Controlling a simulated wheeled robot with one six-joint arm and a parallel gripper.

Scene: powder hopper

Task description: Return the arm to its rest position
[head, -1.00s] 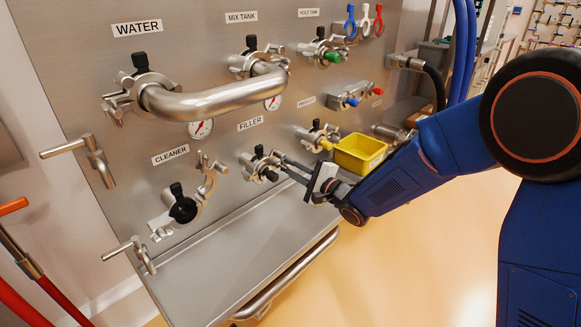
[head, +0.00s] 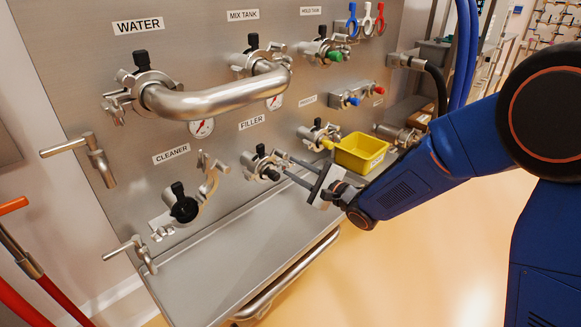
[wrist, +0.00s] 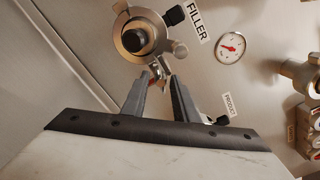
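My gripper (head: 287,165) is in front of the steel panel, just right of the FILLER port (head: 262,167). Its two grey fingers are apart with nothing held between them; they also show in the wrist view (wrist: 160,82). The fingertips point at the clamp side of the FILLER port, which shows beyond them in the wrist view (wrist: 142,40). In the head view a small gap seems to separate the tips from the clamp, but contact is hard to judge. My blue arm reaches in from the right.
A curved steel pipe (head: 215,97) joins the WATER and MIX TANK ports. A yellow bin (head: 361,153) is close behind my gripper. The CLEANER port (head: 184,207) is lower left, above a steel ledge (head: 225,268). Open floor lies at the lower right.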

